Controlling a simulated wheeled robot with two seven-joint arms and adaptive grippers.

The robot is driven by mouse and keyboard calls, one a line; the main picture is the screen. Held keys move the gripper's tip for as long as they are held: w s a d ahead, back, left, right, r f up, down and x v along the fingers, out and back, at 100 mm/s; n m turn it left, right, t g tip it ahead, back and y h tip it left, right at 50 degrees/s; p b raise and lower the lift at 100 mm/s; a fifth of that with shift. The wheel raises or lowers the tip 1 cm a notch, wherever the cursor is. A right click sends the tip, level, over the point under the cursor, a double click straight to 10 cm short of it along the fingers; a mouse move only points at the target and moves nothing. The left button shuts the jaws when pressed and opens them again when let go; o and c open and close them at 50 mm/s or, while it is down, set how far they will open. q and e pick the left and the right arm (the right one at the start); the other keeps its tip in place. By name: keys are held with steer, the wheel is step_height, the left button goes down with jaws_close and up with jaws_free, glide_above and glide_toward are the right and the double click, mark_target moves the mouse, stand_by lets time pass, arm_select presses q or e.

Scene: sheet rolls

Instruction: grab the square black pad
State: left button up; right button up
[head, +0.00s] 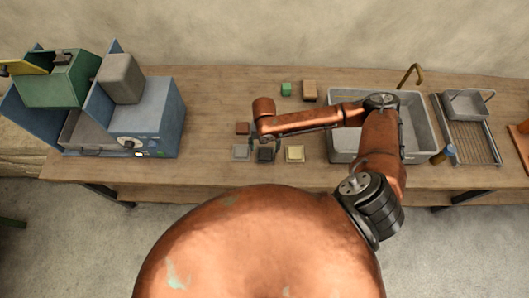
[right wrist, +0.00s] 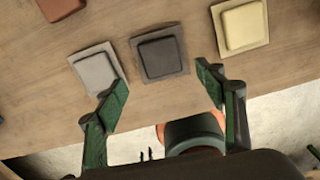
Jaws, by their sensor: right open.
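The square black pad (head: 265,155) lies on the wooden table near its front edge, between a grey pad (head: 241,152) and a pale yellow pad (head: 295,153). In the right wrist view the black pad (right wrist: 160,54) sits just beyond the fingertips, near the middle of the gap. My right gripper (right wrist: 162,86) is open and empty, its green fingers spread wider than the pad. In the head view the right gripper (head: 264,143) hangs under the wrist close to the black pad, partly hidden by the arm. My left gripper is not in view.
The grey pad (right wrist: 97,68) and the yellow pad (right wrist: 242,26) flank the black one. A reddish-brown block (head: 242,128) lies behind. A green block (head: 286,89) and a brown block (head: 309,91) are farther back. A sink (head: 424,123) is right; a blue machine (head: 165,112) is left.

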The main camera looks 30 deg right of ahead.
mark_target(265, 155)
steer(key=f, duration=0.6)
steer(key=shift+s+f, duration=0.2)
steer(key=shift+s, duration=0.1)
steer(key=shift+c, duration=0.5)
steer(key=c, duration=1.2)
steer(key=shift+r, duration=0.15)
